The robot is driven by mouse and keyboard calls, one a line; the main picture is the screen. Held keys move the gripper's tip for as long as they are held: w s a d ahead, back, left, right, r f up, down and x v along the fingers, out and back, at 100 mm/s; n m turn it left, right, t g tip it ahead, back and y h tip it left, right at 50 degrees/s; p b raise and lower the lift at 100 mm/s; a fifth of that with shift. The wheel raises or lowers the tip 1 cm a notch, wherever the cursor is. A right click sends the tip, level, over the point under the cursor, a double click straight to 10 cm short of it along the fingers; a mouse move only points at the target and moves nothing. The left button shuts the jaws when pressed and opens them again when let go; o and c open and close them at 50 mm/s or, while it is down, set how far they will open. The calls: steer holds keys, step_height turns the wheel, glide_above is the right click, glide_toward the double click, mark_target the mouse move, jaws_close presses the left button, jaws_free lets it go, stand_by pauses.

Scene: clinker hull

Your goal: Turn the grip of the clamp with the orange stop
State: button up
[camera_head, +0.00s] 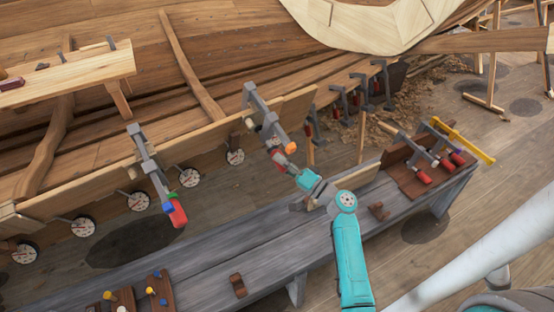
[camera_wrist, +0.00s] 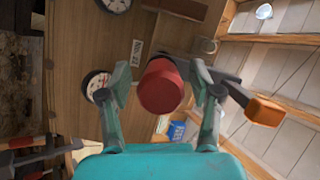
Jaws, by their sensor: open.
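The clamp with the orange stop (camera_head: 268,118) sits on the edge of the hull plank in the head view. Its orange stop (camera_head: 291,149) hangs at the lower end of its grey bar; in the wrist view the orange stop (camera_wrist: 266,111) is at the right. Its red grip (camera_wrist: 161,88) is centred in the wrist view, its round end facing me. My gripper (camera_wrist: 160,80) is open, with one finger on each side of the grip. A gap seems to show on both sides. In the head view my gripper (camera_head: 288,165) partly hides the grip.
Another clamp (camera_head: 150,165) with a red grip stands to the left on the hull edge. Round dials (camera_head: 190,178) line the hull. A grey bench (camera_head: 200,268) below carries wooden racks and several clamps, with a yellow bar (camera_head: 462,141) at its right end.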

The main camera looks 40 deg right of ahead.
steer(key=v, duration=1)
steer(key=shift+s, duration=0.2)
stand_by(0.7)
steer(key=w+n+h, duration=0.2)
steer(key=w+n, duration=0.1)
steer(key=w, duration=0.1)
steer(key=w+a+r+n+g+h, duration=0.1)
steer(key=w+n+h, duration=0.1)
steer(key=w, duration=0.2)
steer(key=w+r+n+g+h, duration=0.1)
steer(key=w+n+h, duration=0.1)
steer(key=w+n, duration=0.1)
steer(key=shift+w+a+r+n, duration=0.3)
steer(key=shift+w+a, duration=0.1)
steer(key=shift+w, duration=0.15)
steer(key=c, duration=1.2)
